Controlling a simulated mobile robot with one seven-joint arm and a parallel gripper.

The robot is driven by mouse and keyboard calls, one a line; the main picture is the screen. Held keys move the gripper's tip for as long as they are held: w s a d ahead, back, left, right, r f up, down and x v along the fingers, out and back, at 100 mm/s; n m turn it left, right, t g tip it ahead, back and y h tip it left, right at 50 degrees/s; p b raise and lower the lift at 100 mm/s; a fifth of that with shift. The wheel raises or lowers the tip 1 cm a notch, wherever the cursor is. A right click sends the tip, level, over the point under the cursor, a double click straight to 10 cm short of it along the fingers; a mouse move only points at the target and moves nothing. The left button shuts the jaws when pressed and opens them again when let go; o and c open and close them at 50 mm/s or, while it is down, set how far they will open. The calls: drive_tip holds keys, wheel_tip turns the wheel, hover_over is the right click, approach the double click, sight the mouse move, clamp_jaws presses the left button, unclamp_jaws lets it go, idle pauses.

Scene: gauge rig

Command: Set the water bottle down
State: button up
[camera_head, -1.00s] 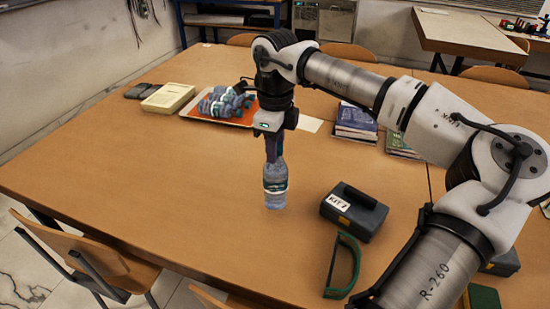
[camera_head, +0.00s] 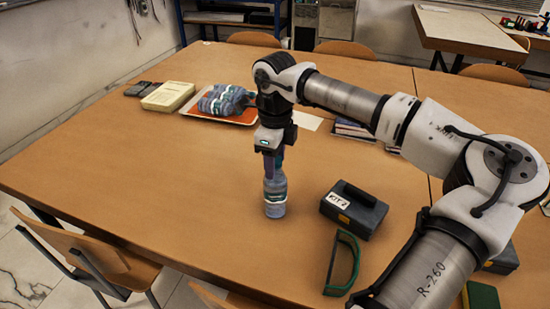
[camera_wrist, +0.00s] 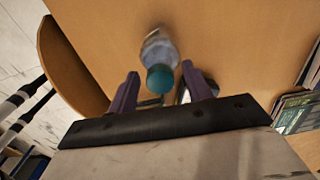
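The water bottle (camera_head: 275,196) is clear with a green and white label and stands upright on the brown table (camera_head: 150,170), apparently resting on it. In the wrist view its teal cap (camera_wrist: 160,78) and clear body (camera_wrist: 158,50) lie between my fingers. My gripper (camera_head: 273,170) points straight down over the bottle's top. In the wrist view the two purple fingers of my gripper (camera_wrist: 160,88) stand apart on either side of the cap, with a gap showing on each side. The fingers partly hide the bottle's neck in the head view.
A dark case (camera_head: 353,210) labelled KIT and a green-edged curved object (camera_head: 342,264) lie right of the bottle. An orange tray (camera_head: 240,117) with a blue-grey bundle and a cream box (camera_head: 168,96) sit behind. Books (camera_head: 355,130) lie back right. Table left of the bottle is clear.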

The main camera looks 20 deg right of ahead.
wheel_tip(320, 180, up, 12)
drive_tip(key=shift+r+b, duration=0.15)
drive_tip(key=shift+b, duration=0.25)
idle(0.3)
